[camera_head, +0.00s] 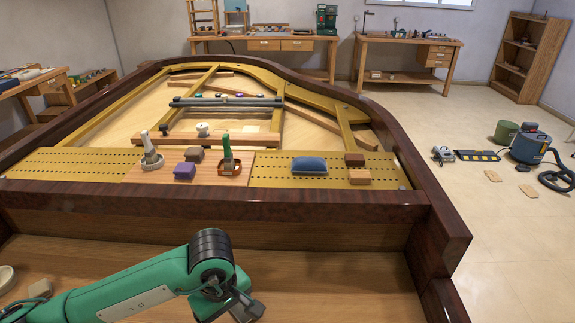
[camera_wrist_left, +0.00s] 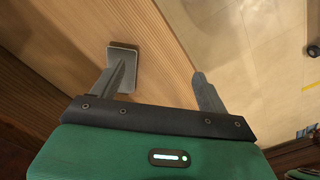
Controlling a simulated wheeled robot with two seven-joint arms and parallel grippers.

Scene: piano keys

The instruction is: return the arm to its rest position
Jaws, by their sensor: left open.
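My left arm (camera_head: 135,292) is green and comes in from the lower left of the head view. It reaches over the wooden surface in front of the piano's dark front rail. My left gripper (camera_head: 243,310) points down at the bottom of that view, partly cut off by the picture edge. In the left wrist view my left gripper (camera_wrist_left: 160,75) is open, with its two grey fingers apart and nothing between them. A small pale grey piece (camera_wrist_left: 123,57) shows beside the left finger; I cannot tell whether they touch. My right gripper is in neither view.
The dark piano rim (camera_head: 210,208) stands just beyond my arm. On its bed lie a blue block (camera_head: 309,164), a purple block (camera_head: 185,171) and a green-handled tool (camera_head: 228,152). A small wooden block (camera_head: 40,288) lies near my arm. Open floor (camera_head: 500,240) is at right.

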